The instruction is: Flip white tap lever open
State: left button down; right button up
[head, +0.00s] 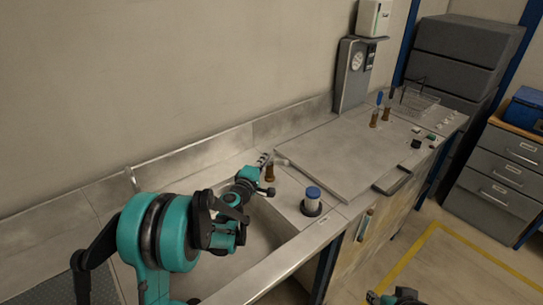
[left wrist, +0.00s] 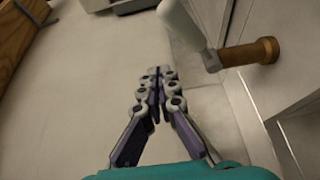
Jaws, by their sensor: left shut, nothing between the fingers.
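The white tap lever (left wrist: 186,22) shows at the top of the left wrist view, joined to a brass tap (left wrist: 250,52) that sticks out from a pale wall to the right. In the head view the brass tap (head: 269,173) and its white lever (head: 281,162) are small, at the left end of the bench top. My left gripper (left wrist: 156,75) is shut and empty, left of and apart from the lever in the wrist view. In the head view my left gripper (head: 263,162) is close beside the tap. Part of my right arm shows at the bottom edge; its fingers are unclear.
Taps with blue levers (head: 380,108) stand farther back, near a gauge panel (head: 354,72). A sink basin (head: 262,235) lies in front.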

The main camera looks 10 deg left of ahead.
pick_arm(q)
jog(key=s+a+f, duration=0.3)
jog(key=s, duration=0.3)
jog(key=shift+s+p, duration=0.2)
jog(key=shift+p, duration=0.1)
jog(key=shift+d, duration=0.1)
